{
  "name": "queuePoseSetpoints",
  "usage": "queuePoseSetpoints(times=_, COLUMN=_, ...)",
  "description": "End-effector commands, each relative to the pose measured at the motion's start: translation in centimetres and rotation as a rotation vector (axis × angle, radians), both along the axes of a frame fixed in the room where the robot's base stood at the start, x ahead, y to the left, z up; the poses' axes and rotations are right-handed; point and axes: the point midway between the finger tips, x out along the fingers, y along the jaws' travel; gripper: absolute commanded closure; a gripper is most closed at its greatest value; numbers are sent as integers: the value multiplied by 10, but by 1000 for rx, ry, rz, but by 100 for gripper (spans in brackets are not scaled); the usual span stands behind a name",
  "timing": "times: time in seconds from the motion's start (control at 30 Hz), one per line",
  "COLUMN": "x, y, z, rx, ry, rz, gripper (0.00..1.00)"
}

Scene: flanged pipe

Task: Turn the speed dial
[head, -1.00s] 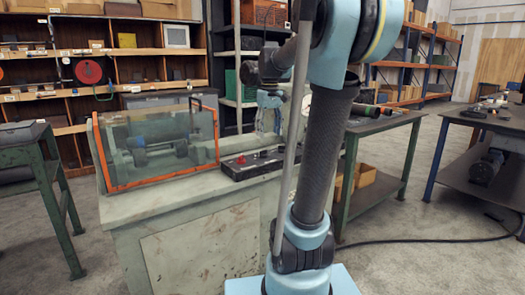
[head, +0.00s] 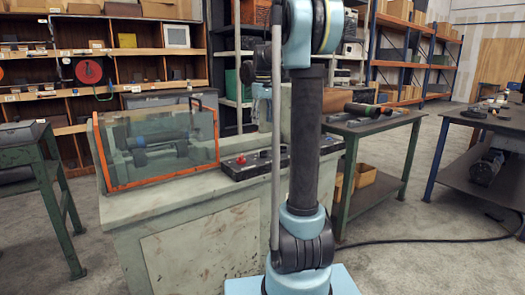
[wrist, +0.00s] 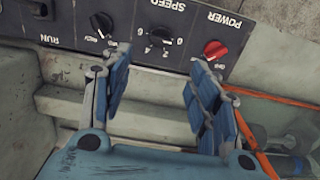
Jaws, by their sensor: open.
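The speed dial (wrist: 160,37) is a dark round knob with a pale pointer under the upside-down SPEED label in the wrist view. It sits on the black control panel (wrist: 70,32), which also shows in the head view (head: 238,168). My gripper (wrist: 160,60) is open and empty, its two blue-padded fingers pointing toward the panel. The dial appears beyond and between the fingertips, and neither finger visibly touches it. In the head view my arm covers the panel's right part, and I cannot make out the gripper or dial there.
A red POWER knob (wrist: 215,50) is close to the dial on the right, and another dark knob (wrist: 103,22) is on the left. The panel lies on a pale machine bench (head: 190,195), beside an orange-framed clear guard (head: 160,140). A side table (head: 385,124) stands right.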

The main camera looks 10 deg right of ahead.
Motion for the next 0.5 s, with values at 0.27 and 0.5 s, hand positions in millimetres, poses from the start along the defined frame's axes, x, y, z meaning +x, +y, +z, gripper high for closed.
queuePoseSetpoints(times=0.27, x=0, y=0, z=-49, rx=0, ry=0, rz=0, gripper=45)
queuePoseSetpoints(times=0.5, x=0, y=0, z=-90, rx=0, ry=0, rz=0, gripper=45)
